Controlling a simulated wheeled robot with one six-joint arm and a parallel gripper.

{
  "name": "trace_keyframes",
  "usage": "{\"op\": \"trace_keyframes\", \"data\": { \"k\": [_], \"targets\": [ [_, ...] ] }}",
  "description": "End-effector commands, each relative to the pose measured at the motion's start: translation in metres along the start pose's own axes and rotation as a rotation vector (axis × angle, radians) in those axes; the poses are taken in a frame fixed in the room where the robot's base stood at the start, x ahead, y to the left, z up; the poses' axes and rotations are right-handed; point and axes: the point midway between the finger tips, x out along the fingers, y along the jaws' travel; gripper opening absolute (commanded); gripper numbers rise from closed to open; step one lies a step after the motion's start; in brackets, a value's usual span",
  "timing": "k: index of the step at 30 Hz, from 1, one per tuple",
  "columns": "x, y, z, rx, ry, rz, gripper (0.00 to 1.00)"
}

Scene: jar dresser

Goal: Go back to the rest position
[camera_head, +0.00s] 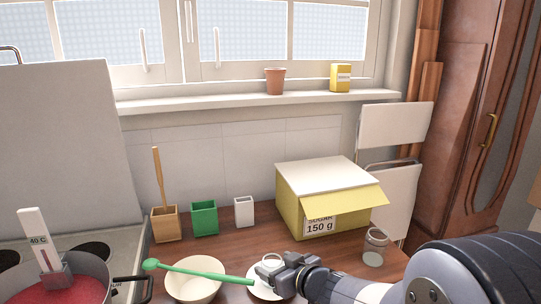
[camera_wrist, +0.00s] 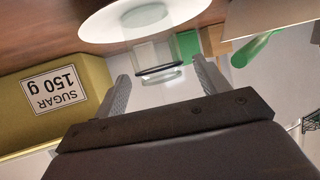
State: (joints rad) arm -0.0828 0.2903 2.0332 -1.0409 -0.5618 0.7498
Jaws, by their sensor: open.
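My gripper (camera_head: 280,270) is open, low over the table's front in the head view, at a small glass piece (camera_head: 271,259) on a white plate (camera_head: 259,291). In the wrist view, which is upside down, the two fingers of my gripper (camera_wrist: 163,88) stand apart. A clear glass vessel with a dark rim (camera_wrist: 160,70) shows beyond and between them, over the white plate (camera_wrist: 100,25). I cannot tell whether the fingers touch it.
A yellow sugar box (camera_head: 290,206) labelled 150 g stands behind my gripper, and a glass jar (camera_head: 374,246) to the right. A cream bowl (camera_head: 194,288) with a green spoon (camera_head: 195,271) is left. A pot (camera_head: 95,270) of red liquid holds a thermometer (camera_head: 40,240).

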Motion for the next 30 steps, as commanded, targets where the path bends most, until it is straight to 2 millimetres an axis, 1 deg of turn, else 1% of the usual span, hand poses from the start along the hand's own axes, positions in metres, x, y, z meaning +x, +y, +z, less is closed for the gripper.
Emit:
{"op": "trace_keyframes", "data": {
  "k": [1, 6, 7, 8, 9, 12, 15, 26, 30],
  "targets": [
    [0.013, -0.001, 0.003, -0.001, -0.002, -0.002, 0.7],
    [0.042, -0.001, 0.003, 0.0, -0.002, -0.002, 0.7],
    [0.047, -0.001, 0.006, 0.0, -0.003, -0.002, 0.7],
    [0.044, 0.0, 0.001, -0.001, 0.0, 0.0, 0.7],
    [0.039, 0.0, -0.008, -0.001, 0.002, 0.001, 0.7],
    [0.036, 0.0, -0.015, -0.002, 0.001, 0.0, 0.7],
    [0.034, 0.0, -0.019, -0.001, 0.001, 0.0, 0.7],
    [0.034, 0.0, -0.018, 0.0, 0.0, 0.0, 0.7],
    [0.037, 0.0, -0.011, 0.001, -0.002, 0.0, 0.7]
  ]
}}
